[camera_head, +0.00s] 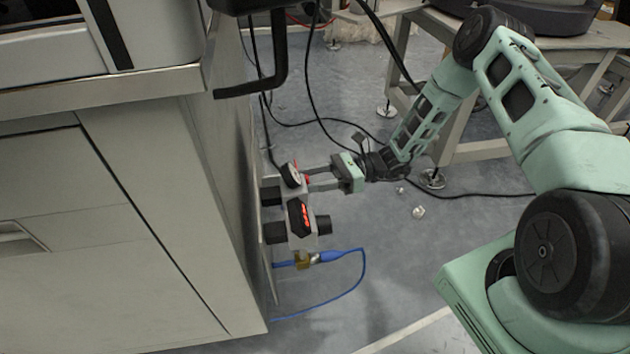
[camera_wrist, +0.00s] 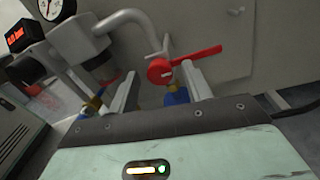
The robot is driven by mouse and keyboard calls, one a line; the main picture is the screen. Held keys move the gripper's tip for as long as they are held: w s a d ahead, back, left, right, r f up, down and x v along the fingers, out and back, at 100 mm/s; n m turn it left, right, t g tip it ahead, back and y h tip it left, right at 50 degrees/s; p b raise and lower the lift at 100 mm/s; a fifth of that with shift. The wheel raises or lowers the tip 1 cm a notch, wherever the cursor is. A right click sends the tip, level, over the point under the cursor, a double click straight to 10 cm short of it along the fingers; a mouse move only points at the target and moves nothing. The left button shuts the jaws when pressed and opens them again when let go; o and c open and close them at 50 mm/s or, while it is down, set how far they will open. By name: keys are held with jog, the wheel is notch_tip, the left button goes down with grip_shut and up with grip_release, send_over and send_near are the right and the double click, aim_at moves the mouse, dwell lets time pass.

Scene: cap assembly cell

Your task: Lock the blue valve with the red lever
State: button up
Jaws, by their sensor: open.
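The red lever (camera_wrist: 188,62) shows in the wrist view just beyond my fingertips. Its round hub is at the left and its arm points to the right and slightly up. The blue valve (camera_wrist: 177,96) is below the hub, partly hidden by my right finger and the gripper body. My gripper (camera_wrist: 160,80) is open, with one finger on each side of the hub area; I cannot tell if either touches the lever. In the head view my gripper (camera_head: 318,180) reaches left to the fittings on the cabinet's side, where only a small red part (camera_head: 307,180) of the lever shows.
A round gauge (camera_head: 291,175) and a red digital display (camera_head: 299,217) sit beside my fingers. Below them are a brass fitting (camera_head: 303,260) and a blue hose (camera_head: 345,255). The cabinet (camera_head: 165,200) stands close on the left. Black cables cross the floor behind.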

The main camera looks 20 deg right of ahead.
grip_shut()
jog(key=shift+r+m+p, duration=0.15)
jog(key=shift+m+p, duration=0.15)
jog(key=shift+p, duration=0.25)
jog(key=m+p, duration=0.3)
jog(key=shift+f+m+t+y+p, duration=0.2)
jog(key=shift+m+p, duration=0.65)
jog(key=shift+m, duration=1.7)
jog(key=shift+m+t+p, duration=0.25)
jog(key=shift+m+p, duration=0.65)
jog(key=shift+m, duration=1.6)
jog(key=shift+f+m+t+y+p, duration=0.2)
jog(key=shift+m+p, duration=0.65)
jog(key=shift+m, duration=1.7)
